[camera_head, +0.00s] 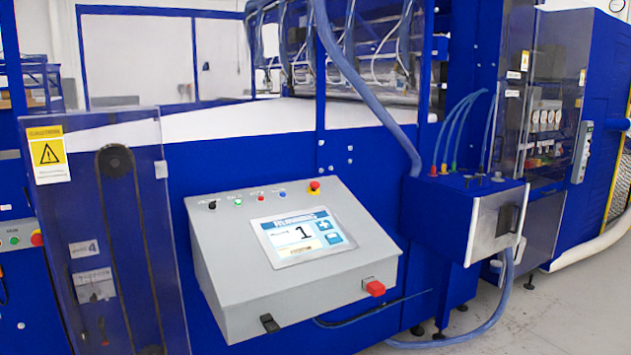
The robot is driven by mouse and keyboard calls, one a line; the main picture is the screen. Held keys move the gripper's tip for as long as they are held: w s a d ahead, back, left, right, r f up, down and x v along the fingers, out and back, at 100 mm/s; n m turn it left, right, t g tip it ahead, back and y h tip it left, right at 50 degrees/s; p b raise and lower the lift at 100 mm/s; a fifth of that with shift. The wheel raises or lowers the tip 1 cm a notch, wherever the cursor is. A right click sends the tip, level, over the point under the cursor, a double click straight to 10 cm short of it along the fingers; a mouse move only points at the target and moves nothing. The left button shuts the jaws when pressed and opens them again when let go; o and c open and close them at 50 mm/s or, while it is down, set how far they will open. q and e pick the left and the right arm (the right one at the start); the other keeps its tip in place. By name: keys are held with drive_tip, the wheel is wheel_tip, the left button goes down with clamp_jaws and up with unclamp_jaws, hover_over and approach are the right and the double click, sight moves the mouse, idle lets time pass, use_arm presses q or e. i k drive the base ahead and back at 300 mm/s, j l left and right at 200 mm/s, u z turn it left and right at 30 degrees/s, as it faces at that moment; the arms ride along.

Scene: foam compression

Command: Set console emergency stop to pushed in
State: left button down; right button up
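The grey console (225,285) stands in the middle of the view, fixed against the blue machine, with a sloped top. A red mushroom button on a yellow collar, the emergency stop (314,186), sits at the top right of its panel. It is too small to tell whether it is in or out. A lit touchscreen (303,236) showing a large "1" lies below it. A red knob (374,288) and a black switch (269,323) are on the console's front edge. Neither of my grippers is in view.
Several small coloured buttons (238,202) line the panel's top left. Another red button (37,239) shows at the far left. A blue box (455,215) with hoses stands right of the console. A cable (370,312) runs below it. Grey floor (570,310) is clear at right.

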sight(314, 184)
drive_tip(key=i+l, duration=0.8)
drive_tip(key=l, duration=0.15)
drive_tip(key=i+l, duration=0.8)
drive_tip(key=l, duration=0.2)
drive_tip(key=k+z, duration=0.05)
